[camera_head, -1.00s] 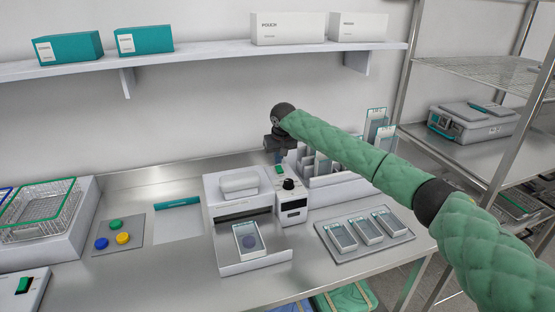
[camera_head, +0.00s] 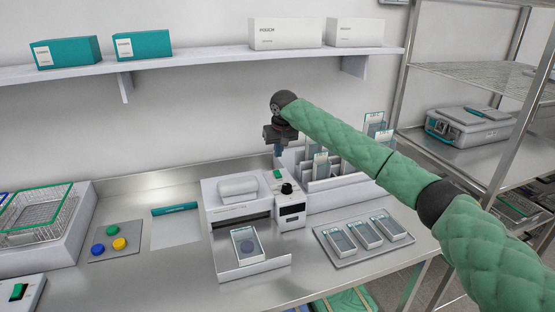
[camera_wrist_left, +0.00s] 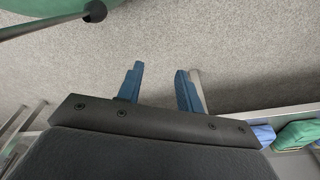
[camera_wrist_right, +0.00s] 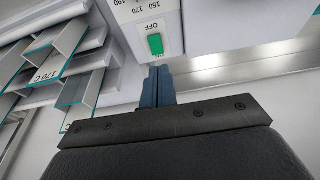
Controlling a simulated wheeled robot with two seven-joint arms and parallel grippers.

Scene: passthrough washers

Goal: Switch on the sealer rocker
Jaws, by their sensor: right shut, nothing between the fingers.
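The sealer (camera_head: 222,215) is a white machine on the steel bench. Its green rocker (camera_head: 278,174) sits on top of the control box, behind a black knob (camera_head: 287,188). In the right wrist view the rocker (camera_wrist_right: 155,44) lies between an OFF label and a partly hidden label. My right gripper (camera_head: 278,153) is shut and empty above the rocker. In the right wrist view its fingertips (camera_wrist_right: 159,70) are just below the rocker; I cannot tell whether they touch the panel. My left gripper (camera_wrist_left: 159,70) is open and empty over the grey floor.
A rack of pouches (camera_head: 335,165) stands right of the sealer. A tray with pouch packs (camera_head: 366,238) lies in front of it. A pouch (camera_head: 247,247) lies on the sealer's front shelf. Another device (camera_head: 18,293) with a green switch is at far left.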

